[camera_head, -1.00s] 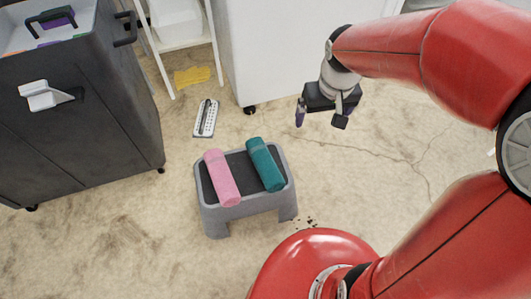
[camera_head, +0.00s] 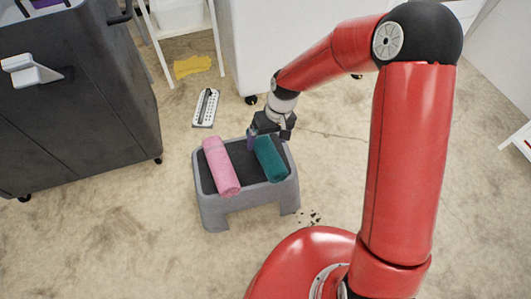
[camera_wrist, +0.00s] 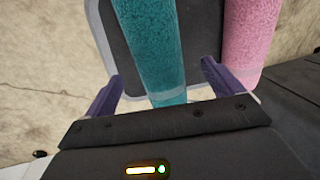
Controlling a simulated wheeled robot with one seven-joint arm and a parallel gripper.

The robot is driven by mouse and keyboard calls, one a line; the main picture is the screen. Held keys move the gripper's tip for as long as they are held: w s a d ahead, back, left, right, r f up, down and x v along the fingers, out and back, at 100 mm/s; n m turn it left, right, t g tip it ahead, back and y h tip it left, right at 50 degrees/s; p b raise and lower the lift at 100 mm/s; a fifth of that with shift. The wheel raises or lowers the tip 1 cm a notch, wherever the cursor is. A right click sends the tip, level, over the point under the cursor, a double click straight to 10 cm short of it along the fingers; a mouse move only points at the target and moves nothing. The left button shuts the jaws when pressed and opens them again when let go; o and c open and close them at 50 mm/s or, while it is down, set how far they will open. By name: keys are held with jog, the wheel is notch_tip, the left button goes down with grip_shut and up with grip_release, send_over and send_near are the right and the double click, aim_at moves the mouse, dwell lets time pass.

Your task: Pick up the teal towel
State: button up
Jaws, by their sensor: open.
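The teal towel (camera_head: 270,160) is rolled up and lies on the right side of a grey step stool (camera_head: 249,196). A pink rolled towel (camera_head: 221,166) lies beside it on the left. My gripper (camera_head: 267,135) is open at the far end of the teal towel and hides that end in the head view. In the wrist view the teal towel (camera_wrist: 152,50) runs between the two purple fingers of my gripper (camera_wrist: 160,90), with a finger on each side. The pink towel (camera_wrist: 250,40) lies outside the fingers to the right.
A dark cart (camera_head: 75,100) stands at the left. A white power strip (camera_head: 206,108) and a yellow cloth (camera_head: 192,66) lie on the floor behind the stool. A white cabinet (camera_head: 250,45) stands at the back. The floor in front of the stool is mostly clear.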

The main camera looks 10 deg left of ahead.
aim_at(266, 143)
jog(key=x, duration=0.3)
jog(key=shift+f, duration=0.2)
jog(key=c, duration=1.1)
jog(key=shift+r, duration=0.15)
